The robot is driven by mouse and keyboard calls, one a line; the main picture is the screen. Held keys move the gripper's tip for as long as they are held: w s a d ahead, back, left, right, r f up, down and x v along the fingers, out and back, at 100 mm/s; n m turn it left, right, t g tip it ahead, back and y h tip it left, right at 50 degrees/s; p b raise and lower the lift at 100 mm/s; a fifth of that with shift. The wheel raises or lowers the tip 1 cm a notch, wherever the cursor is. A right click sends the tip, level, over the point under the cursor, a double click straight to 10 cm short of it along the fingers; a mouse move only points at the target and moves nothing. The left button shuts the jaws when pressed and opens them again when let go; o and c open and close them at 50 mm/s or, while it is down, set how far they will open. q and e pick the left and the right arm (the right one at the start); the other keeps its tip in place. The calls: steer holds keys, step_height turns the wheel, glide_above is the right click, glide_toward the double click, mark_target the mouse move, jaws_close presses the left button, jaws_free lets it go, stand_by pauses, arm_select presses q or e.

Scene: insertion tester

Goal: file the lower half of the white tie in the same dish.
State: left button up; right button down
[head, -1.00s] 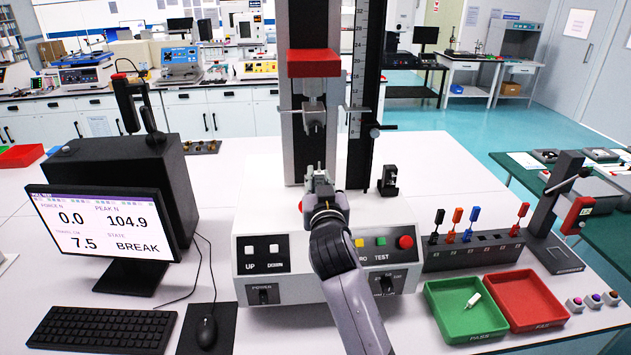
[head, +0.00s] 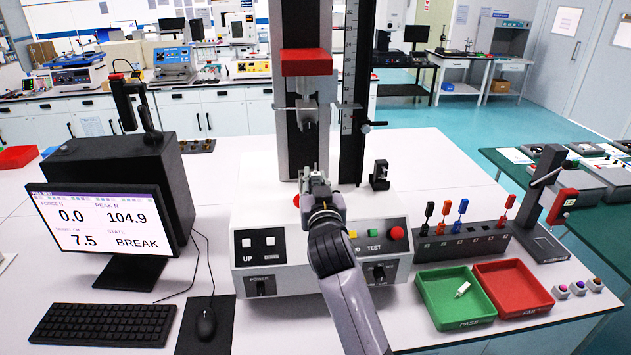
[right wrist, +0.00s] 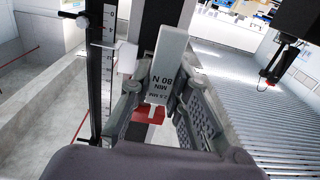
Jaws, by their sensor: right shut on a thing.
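My right gripper (head: 316,182) is at the lower grip of the tester (head: 322,240), in front of the column. In the right wrist view my right gripper (right wrist: 163,92) is shut on a pale grey-white tag (right wrist: 168,62) marked "80 N MIN 2.5 MM", which I take for the lower half of the white tie. A small white piece (head: 462,289) lies in the green PASS dish (head: 453,316). My left gripper is out of view.
The red FAIL dish (head: 513,290) adjoins the green one. Behind them a black rack (head: 460,244) holds several coloured ties. The upper grip (head: 306,110) hangs above my gripper. A monitor (head: 105,232) reading BREAK, a keyboard and a mouse are at left.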

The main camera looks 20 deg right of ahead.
mark_target(315, 173)
steer(key=shift+r, duration=0.4)
steer(key=shift+r+p, duration=1.1)
steer(key=shift+p, duration=0.1)
steer(key=shift+s, duration=0.1)
steer(key=s+a+p, duration=0.1)
steer(key=s, duration=0.8)
steer(key=shift+a+p, duration=0.35)
steer(key=shift+p, duration=0.05)
steer(key=shift+w+f, duration=0.1)
steer(key=shift+f, duration=0.05)
